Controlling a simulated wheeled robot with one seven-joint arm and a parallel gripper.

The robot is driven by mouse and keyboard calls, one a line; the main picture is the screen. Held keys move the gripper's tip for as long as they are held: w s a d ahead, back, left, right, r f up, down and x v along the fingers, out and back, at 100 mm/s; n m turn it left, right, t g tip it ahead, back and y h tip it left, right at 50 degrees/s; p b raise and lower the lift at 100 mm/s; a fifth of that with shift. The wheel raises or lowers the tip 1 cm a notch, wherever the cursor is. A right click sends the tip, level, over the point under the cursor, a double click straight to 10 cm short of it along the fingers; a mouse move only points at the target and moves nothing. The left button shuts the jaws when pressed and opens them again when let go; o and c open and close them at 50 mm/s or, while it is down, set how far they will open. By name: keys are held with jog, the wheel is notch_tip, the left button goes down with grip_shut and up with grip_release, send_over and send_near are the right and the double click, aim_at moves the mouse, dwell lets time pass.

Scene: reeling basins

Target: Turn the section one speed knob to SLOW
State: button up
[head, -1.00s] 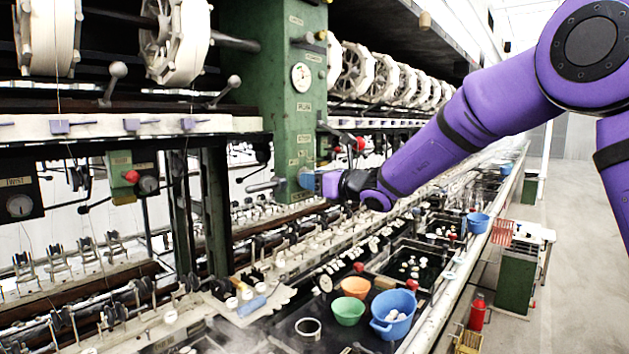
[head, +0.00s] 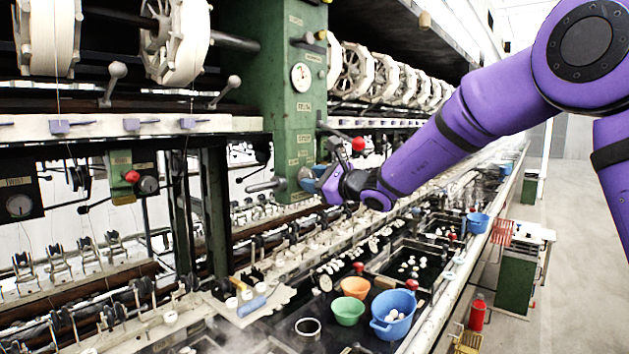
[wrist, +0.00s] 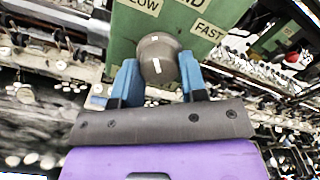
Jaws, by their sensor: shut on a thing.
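The speed knob (wrist: 155,45) is a rounded dark grey knob with a short white mark, on the green panel (wrist: 120,40). In the wrist view my gripper (wrist: 159,65) has one blue finger on each side of the knob and is shut on it. A label ending in "LOW" (wrist: 142,6) is partly cut off at the upper left, and a "FAST" label (wrist: 208,30) is to the upper right. The white mark faces the lower part of the wrist picture, between the fingers. In the head view my gripper (head: 314,176) is at the lower green post, hiding the knob.
The green post (head: 290,125) carries a round gauge (head: 300,77). A red-balled lever (head: 358,144) stands just right of my gripper. Below are wet basins, with a blue basin (head: 392,312), a green bowl (head: 347,311) and an orange bowl (head: 355,287). The aisle at right is mostly clear.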

jog(key=shift+n, duration=1.1)
jog(key=o, duration=0.9)
jog(key=shift+o, duration=0.2)
jog(key=v, duration=1)
jog(key=shift+s+d, duration=0.25)
jog(key=shift+d, duration=0.1)
